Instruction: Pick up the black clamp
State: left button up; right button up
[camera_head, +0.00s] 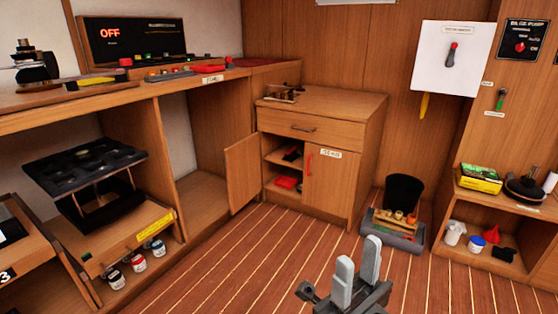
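I cannot clearly make out which object is the black clamp. Small dark items that could be it are a black piece (504,254) on the low right shelf and a dark item (292,154) inside the open cabinet. My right gripper (357,262) is at the bottom centre, above the floor, with its two pale grey fingers pointing up and a gap between them. It holds nothing and is well apart from the shelves and the cabinet. My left gripper is not in view.
A wooden cabinet (313,121) stands at the back with its left door (243,174) swung open. A black bucket (404,195) and a grey tray of tools (398,232) are on the floor. A workbench runs along the left. The striped floor (250,262) is clear in the middle.

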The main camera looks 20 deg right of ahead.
aim_at(291, 158)
jog(key=u, duration=0.1)
jog(key=i, duration=2)
jog(key=z, duration=1.55)
jog(key=i, duration=0.8)
jog(key=z, duration=0.85)
